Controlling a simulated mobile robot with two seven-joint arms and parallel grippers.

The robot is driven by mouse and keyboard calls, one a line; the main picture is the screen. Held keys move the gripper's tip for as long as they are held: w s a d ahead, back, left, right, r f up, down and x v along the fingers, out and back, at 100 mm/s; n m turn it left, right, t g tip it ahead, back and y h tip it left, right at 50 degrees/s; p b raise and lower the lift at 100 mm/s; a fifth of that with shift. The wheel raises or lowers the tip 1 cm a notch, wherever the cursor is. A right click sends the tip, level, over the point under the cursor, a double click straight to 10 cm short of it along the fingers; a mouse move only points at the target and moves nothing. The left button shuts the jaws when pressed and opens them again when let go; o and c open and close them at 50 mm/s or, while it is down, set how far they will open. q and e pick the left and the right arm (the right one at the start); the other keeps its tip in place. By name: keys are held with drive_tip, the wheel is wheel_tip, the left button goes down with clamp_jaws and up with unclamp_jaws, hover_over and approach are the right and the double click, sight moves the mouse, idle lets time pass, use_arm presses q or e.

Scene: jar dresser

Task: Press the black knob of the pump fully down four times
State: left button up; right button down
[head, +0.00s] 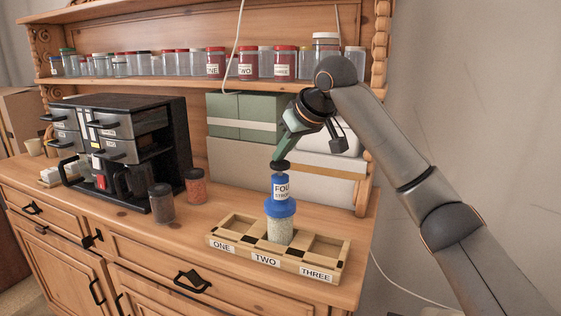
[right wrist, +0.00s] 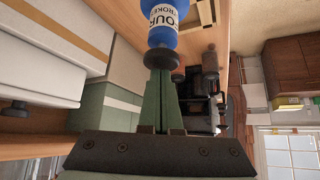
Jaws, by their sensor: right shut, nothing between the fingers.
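The pump (head: 280,187) is a blue cylinder with a white label reading "FOUR" and a wide blue collar. Its black knob (head: 281,165) sticks up on top; it also shows in the right wrist view (right wrist: 162,57). The pump stands upright on a clear jar (head: 280,231) of pale grains in the middle compartment, marked TWO, of a wooden tray (head: 222,250). My right gripper (head: 280,157) has green fingers, shut and empty, with tips right at the top of the knob. Whether they touch it I cannot tell. My left gripper is out of view.
The tray's ONE and THREE compartments look empty. Two dark-lidded jars (head: 161,203) (head: 196,186) and a black drawer unit (head: 150,140) stand to the left. Green and white boxes (head: 238,115) are behind. A shelf of jars (head: 215,63) runs above.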

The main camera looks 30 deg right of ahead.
sight(282, 163)
drive_tip(key=shift+f, duration=0.55)
drive_tip(key=shift+r+p, duration=0.85)
drive_tip(key=shift+r, duration=1)
wheel_tip(282, 163, up, 5)
idle(0.4)
